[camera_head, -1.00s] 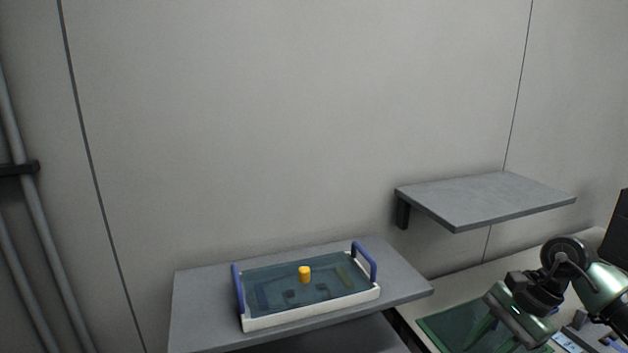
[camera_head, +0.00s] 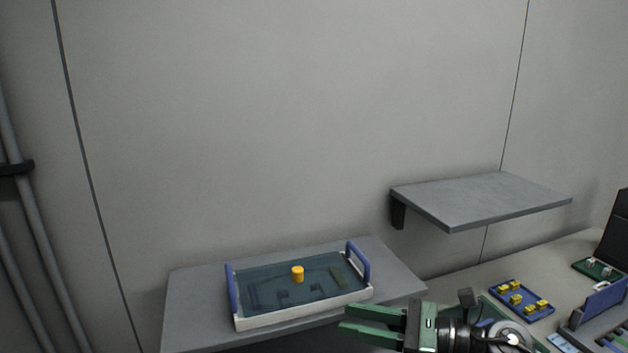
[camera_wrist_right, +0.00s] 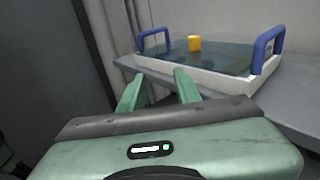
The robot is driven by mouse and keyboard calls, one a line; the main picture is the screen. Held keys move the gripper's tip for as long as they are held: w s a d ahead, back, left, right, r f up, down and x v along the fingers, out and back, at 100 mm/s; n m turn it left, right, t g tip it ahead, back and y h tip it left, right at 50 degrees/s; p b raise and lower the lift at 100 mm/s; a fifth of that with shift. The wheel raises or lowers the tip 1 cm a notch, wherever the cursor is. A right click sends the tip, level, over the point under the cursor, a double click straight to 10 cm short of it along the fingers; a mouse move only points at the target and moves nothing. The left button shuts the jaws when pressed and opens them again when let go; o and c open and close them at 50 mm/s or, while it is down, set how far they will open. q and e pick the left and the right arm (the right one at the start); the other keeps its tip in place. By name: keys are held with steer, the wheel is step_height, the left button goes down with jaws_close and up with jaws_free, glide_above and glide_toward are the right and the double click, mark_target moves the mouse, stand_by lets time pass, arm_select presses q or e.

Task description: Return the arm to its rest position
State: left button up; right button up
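My right gripper (camera_head: 345,321) is green and shows at the bottom of the head view, its fingers pointing left in front of the grey shelf's near edge. Its two fingers are apart with nothing between them; they also show in the right wrist view (camera_wrist_right: 158,84). A white tray (camera_head: 300,312) with blue handles and a dark teal inside sits on the grey shelf (camera_head: 195,300). A yellow cylinder (camera_head: 297,273) stands in the tray and shows in the right wrist view too (camera_wrist_right: 194,43). The gripper is apart from the tray. My left gripper is not in view.
An empty grey wall shelf (camera_head: 480,198) juts out above the workbench. On the bench at right are a blue board with yellow pieces (camera_head: 522,299), a green board (camera_head: 598,269) and a blue-sided rack (camera_head: 600,302). The wall above the tray is bare.

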steer(key=w+d+r+m+t+h, duration=0.1)
steer(key=d+m+t+h, duration=0.25)
steer(key=m+t, duration=0.6)
steer(key=w+d+r+m+t+h, duration=0.1)
steer(key=d+m+t+h, duration=0.25)
steer(key=m, duration=1.05)
steer(key=s+d+f+m+g+h, duration=0.3)
steer(key=s+d+f+m+h, duration=0.15)
steer(key=f+m, duration=0.45)
steer(key=s+d+f+m+g+h, duration=0.35)
steer(key=f+m+h, duration=0.25)
steer(key=f+m, duration=0.25)
steer(key=s+a+f+m+g+y, duration=0.1)
steer(key=s+f+m+g, duration=0.4)
steer(key=s, duration=0.6)
steer(key=s+a+f+m+g, duration=0.15)
steer(key=s+f+g, duration=0.25)
steer(key=s+f, duration=0.45)
step_height(320, 180, down, 23)
steer(key=s+g, duration=0.1)
steer(key=s, duration=0.1)
steer(key=s+d+f, duration=0.1)
steer(key=s+f, duration=0.7)
steer(key=s, duration=0.1)
steer(key=s+d+f+g, duration=0.1)
steer(key=s+d+f, duration=0.1)
steer(key=s+f, duration=0.6)
steer(key=shift+s+d+f, duration=0.25)
steer(key=shift+s+f, duration=0.1)
steer(key=shift+f, duration=0.4)
